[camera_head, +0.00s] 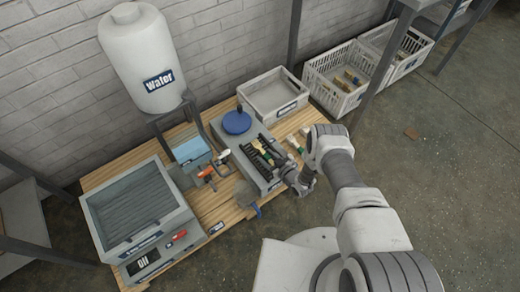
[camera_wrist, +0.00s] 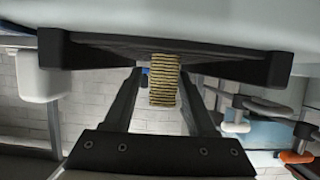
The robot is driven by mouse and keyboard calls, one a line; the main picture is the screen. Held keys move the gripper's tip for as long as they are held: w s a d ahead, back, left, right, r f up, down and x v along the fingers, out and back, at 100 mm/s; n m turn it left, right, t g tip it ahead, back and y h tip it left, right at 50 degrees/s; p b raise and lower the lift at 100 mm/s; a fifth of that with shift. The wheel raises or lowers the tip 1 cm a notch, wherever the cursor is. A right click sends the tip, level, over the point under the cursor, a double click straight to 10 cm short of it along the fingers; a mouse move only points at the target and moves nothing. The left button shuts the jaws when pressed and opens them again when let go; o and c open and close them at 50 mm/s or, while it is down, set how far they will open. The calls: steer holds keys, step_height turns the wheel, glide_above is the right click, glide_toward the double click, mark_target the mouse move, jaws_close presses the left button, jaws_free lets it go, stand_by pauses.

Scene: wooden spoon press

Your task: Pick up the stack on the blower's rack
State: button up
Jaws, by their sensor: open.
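The stack (camera_wrist: 163,82) shows in the wrist view as a narrow column of thin, light-brown layers. It stands between the two black fingers of my gripper (camera_wrist: 160,98), which are apart on either side of it. I cannot tell whether either finger touches it. In the head view my gripper (camera_head: 290,174) is at the right side of the black slotted rack (camera_head: 268,155) on the grey blower unit (camera_head: 236,152). A small light-brown piece (camera_head: 262,146) shows at the rack; the arm's end partly hides that area.
White baskets (camera_head: 338,78) stand at the back right.

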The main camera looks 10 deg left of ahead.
steer(key=shift+w+a+f, duration=0.1)
steer(key=shift+c, duration=0.4)
jaws_close()
